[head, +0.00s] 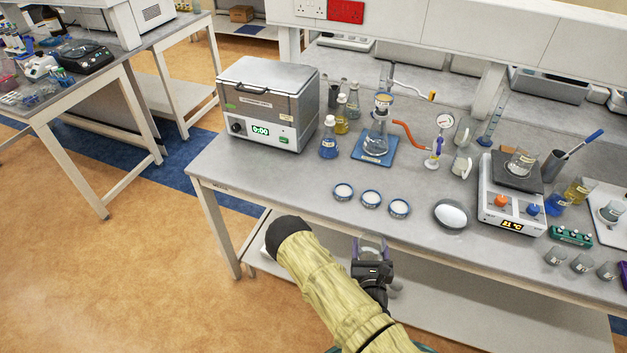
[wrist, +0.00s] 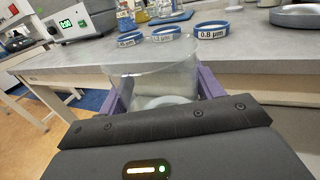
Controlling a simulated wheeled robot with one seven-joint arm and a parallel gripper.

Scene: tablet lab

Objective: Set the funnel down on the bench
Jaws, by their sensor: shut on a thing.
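My gripper (head: 371,262) is in front of the bench's front edge. Its purple fingers, also in the wrist view (wrist: 160,92), are shut on a clear, see-through funnel (wrist: 158,76). The funnel has a wide round mouth facing up, and its top also shows in the head view (head: 371,244). Its lower part is hidden by my gripper. The grey bench (head: 290,185) lies just beyond, and the funnel appears apart from it.
Three small blue-rimmed dishes (head: 371,198) stand in a row near the front, with a white-filled dish (head: 451,215) to their right. A water bath (head: 268,105), a flask on a blue base (head: 376,141) and a hotplate (head: 512,195) stand farther back. The front left bench top is bare.

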